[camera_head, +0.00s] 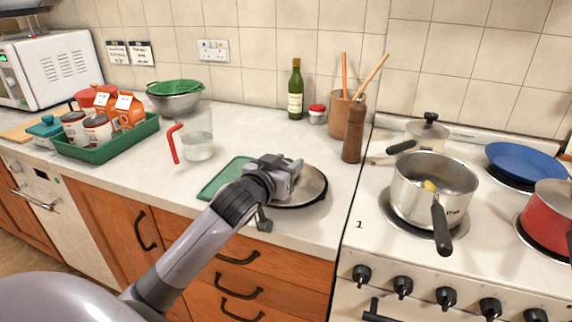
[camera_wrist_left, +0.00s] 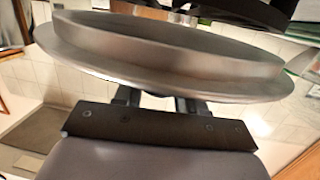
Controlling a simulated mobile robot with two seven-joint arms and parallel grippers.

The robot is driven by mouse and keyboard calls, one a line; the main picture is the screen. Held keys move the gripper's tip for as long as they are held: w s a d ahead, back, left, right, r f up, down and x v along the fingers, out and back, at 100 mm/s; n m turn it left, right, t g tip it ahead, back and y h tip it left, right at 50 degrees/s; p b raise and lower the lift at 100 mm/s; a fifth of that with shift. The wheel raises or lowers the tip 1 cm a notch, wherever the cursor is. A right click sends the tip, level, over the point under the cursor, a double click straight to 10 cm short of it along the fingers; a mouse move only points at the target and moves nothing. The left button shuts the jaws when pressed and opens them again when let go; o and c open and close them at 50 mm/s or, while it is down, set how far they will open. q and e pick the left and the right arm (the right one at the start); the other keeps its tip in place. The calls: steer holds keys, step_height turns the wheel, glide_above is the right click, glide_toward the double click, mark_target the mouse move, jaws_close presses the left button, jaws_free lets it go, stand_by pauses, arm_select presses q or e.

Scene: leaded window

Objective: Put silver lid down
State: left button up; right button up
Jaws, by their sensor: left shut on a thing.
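The silver lid (camera_head: 312,186) is a round metal disc with a dark edge, at the right end of the white counter (camera_head: 222,175). My left gripper (camera_head: 288,178) is shut on the lid and hides its left part. In the left wrist view the lid (camera_wrist_left: 165,58) spans the frame just beyond the gripper's fingers (camera_wrist_left: 160,103). The lid overlaps the right side of a green board (camera_head: 222,178). I cannot tell whether it touches the counter. My right gripper is not in view.
A glass jug with a red handle (camera_head: 197,138) stands behind the board. A pepper mill (camera_head: 353,135) and utensil pot (camera_head: 338,115) stand behind the lid. To the right, the stove holds an open steel saucepan (camera_head: 432,190). Bare counter lies in front of the jug.

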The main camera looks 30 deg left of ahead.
arm_select(q)
steer(key=shift+s+f, duration=0.1)
steer(key=shift+f, duration=0.5)
steer(key=o, duration=1.2)
steer(key=shift+d+f, duration=0.1)
steer(key=shift+f, duration=0.1)
steer(key=shift+c, duration=0.2)
steer(key=shift+r, duration=0.4)
steer(key=shift+s+r, duration=0.1)
steer(key=shift+s, duration=0.05)
steer(key=v, duration=1.1)
steer(key=shift+s+r, duration=0.25)
steer(key=shift+r, duration=0.15)
